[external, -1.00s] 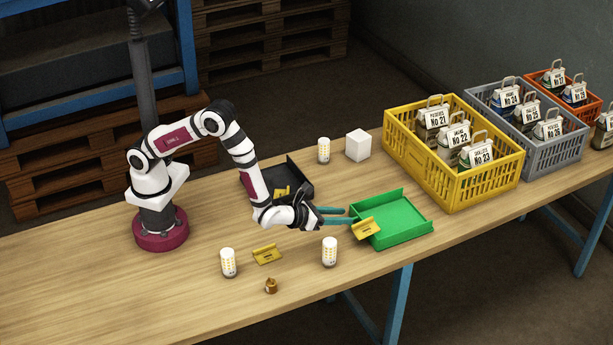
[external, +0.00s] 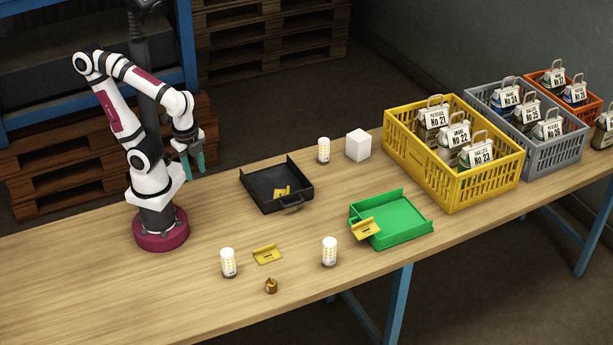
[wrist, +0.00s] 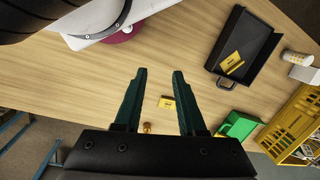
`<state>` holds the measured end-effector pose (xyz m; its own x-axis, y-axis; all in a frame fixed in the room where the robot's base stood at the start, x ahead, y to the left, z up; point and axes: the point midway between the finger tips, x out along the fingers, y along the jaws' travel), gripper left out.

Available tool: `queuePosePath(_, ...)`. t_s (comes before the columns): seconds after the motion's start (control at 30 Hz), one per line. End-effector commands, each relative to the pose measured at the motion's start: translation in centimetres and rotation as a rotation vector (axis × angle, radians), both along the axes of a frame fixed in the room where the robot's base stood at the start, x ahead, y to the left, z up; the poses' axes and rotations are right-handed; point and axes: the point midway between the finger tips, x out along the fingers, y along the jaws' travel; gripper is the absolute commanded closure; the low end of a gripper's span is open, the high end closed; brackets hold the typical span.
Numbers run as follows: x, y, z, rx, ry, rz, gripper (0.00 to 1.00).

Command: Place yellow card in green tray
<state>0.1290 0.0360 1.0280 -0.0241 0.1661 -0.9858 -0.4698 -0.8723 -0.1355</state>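The green tray (external: 405,222) stands on the table at right of centre. One yellow card (external: 366,229) sits tilted at its left front edge, overlapping the rim; I cannot tell how far inside it rests. A second yellow card (external: 267,254) lies on the bare table, front centre. A third (external: 282,191) lies in the black tray (external: 268,206). My gripper (external: 197,163) is raised near my base, away from all the cards. In the wrist view my gripper (wrist: 159,75) has its fingers apart and nothing between them.
White patterned cylinders stand at front left (external: 228,263), front centre (external: 330,252) and back (external: 324,151). A small brown object (external: 271,286) is near the front edge. A white cube (external: 358,145) stands near the yellow crate (external: 450,180) of labelled sacks. The table's left is clear.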

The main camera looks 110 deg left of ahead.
Motion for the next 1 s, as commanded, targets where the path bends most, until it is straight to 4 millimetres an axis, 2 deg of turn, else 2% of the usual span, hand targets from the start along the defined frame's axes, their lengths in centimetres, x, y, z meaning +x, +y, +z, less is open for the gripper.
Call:
queuePosePath(0.97,0.01,-0.18,0.03,-0.008,-0.003,0.004,0.60)
queuePosePath(1.0,0.01,-0.18,0.03,-0.008,-0.003,0.004,0.57)
